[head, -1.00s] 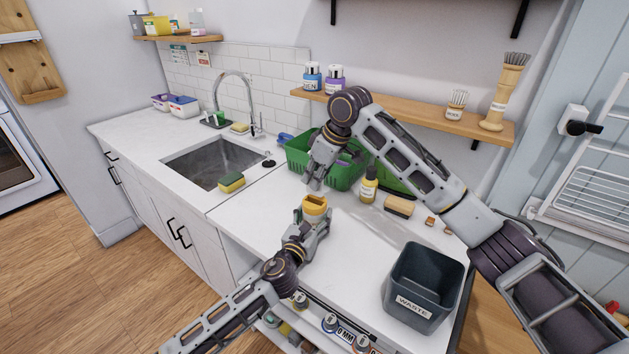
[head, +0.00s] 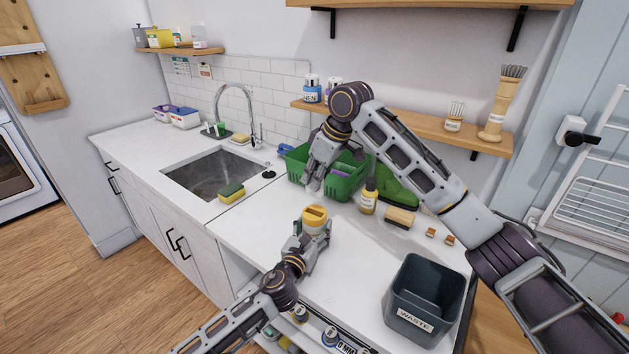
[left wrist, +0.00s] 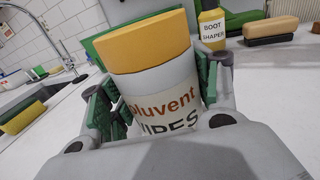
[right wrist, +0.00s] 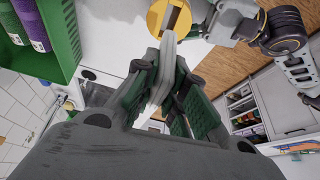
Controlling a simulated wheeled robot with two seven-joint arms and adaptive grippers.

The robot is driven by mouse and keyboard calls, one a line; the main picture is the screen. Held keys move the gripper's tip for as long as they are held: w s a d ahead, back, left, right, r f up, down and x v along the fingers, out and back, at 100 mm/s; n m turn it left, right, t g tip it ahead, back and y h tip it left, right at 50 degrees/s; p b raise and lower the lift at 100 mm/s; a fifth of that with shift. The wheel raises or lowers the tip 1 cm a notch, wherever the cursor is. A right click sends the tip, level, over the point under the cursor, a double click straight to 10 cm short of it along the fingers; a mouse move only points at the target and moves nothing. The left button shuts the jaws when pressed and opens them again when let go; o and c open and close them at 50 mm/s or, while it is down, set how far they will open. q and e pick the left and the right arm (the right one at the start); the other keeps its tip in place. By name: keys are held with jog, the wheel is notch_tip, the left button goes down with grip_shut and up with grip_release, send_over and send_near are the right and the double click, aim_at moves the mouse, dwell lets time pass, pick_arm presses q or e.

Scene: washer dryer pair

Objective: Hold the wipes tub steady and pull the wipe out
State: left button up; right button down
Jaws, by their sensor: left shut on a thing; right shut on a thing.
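The wipes tub (head: 316,228) is a white cylinder with a yellow lid, lettered "WIPES" in the left wrist view (left wrist: 165,95). My left gripper (head: 309,240) is shut around its sides near the counter front. My right gripper (head: 315,188) is above the lid, pointing down, apart from it. In the right wrist view its fingers (right wrist: 158,95) are closed on a pale grey-white strip, which looks like the wipe (right wrist: 165,62). The yellow lid (right wrist: 158,12) with its dark slot shows beyond. In the head view the wipe is too small to make out.
A green basket (head: 345,182), a yellow bottle (head: 369,197) and a brush (head: 400,217) stand behind the tub. A dark waste bin (head: 424,298) is at the front right. The sink (head: 210,174) is left. Counter between tub and bin is clear.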

dwell(0.4)
dwell(0.5)
pick_arm(q)
jog(key=o, duration=1.2)
jog(key=shift+c, duration=0.2)
jog(key=shift+s, duration=0.1)
jog(key=shift+v, duration=5.9)
jog(key=shift+a+f, duration=0.1)
